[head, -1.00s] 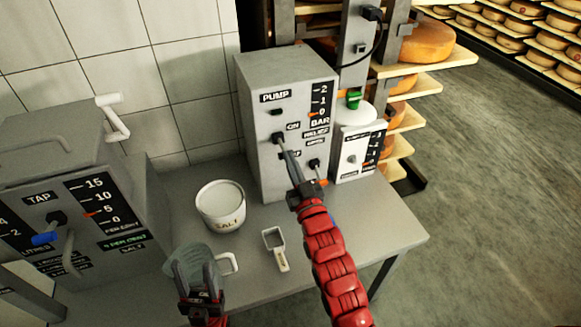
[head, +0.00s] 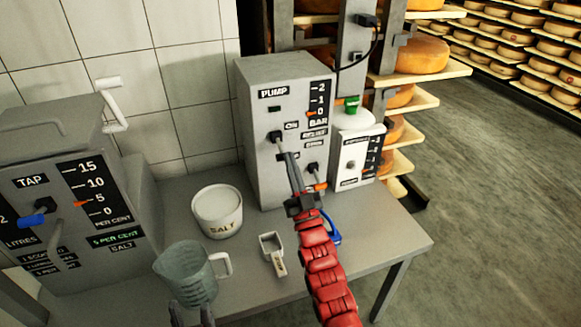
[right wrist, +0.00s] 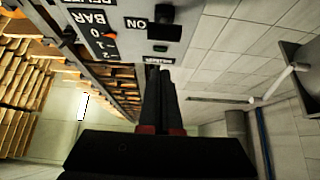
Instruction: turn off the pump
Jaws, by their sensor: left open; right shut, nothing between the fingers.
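The grey pump box (head: 262,170) stands on the bench, with a black switch (head: 275,136) beside the ON label. In the right wrist view the black switch (right wrist: 164,14) shows upside down at the top edge. A small lamp (head: 274,109) under the PUMP label looks dark green; it shows in the right wrist view too (right wrist: 160,48). My right gripper (head: 283,156) is shut and empty, its tips just below the switch; contact cannot be told. My left gripper (head: 190,312) is open at the bottom edge, just in front of the clear jug (head: 185,270).
A salt tub (head: 217,212) and a scoop (head: 272,255) stand on the bench (head: 385,240). Another knob (head: 313,168) sits lower on the pump box. A white dosing unit (head: 355,150) is at its right. The tap machine (head: 40,250) is at left.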

